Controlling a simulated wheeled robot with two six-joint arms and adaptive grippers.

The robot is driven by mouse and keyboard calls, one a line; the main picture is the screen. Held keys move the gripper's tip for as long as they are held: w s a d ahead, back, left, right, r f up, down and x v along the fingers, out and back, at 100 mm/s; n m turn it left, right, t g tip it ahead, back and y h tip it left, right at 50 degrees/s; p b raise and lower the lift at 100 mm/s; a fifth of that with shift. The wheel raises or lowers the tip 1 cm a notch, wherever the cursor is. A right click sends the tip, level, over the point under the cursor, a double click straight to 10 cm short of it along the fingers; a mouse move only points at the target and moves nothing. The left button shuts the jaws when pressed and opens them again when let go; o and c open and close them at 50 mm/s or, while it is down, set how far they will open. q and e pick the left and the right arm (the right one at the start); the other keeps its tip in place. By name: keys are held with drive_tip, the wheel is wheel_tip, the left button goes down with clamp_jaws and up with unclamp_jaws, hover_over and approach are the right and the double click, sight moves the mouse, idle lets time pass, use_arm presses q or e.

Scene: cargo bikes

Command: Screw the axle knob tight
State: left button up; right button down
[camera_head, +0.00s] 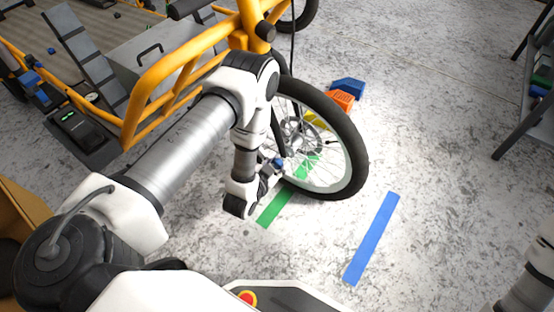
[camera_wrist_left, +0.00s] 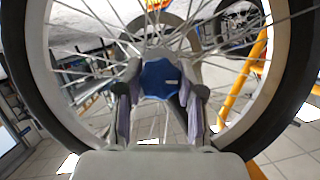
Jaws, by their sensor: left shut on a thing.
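The blue star-shaped axle knob (camera_wrist_left: 158,79) sits at the hub in the middle of the left wrist view. My left gripper (camera_wrist_left: 161,92) is shut on it, with one finger on each side. In the head view my left gripper (camera_head: 274,168) reaches in beside the front wheel (camera_head: 352,150), and a small bit of the blue knob (camera_head: 279,162) shows at its tips. The wheel stands upright on the floor. The knob's back and its thread are hidden. My right gripper is out of view.
The yellow bike frame (camera_head: 165,72) and a cargo bed with a grey box (camera_head: 160,50) stand at upper left. Blue and orange blocks (camera_head: 342,98) lie behind the wheel. Green (camera_head: 272,212) and blue (camera_head: 372,238) floor strips lie nearby.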

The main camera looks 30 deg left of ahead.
use_arm(q)
drive_tip(key=o, duration=1.2)
drive_tip(key=shift+c, duration=0.2)
drive_tip(key=v, duration=1.1)
drive_tip(key=shift+s, duration=0.4)
drive_tip(key=shift+r, duration=0.15)
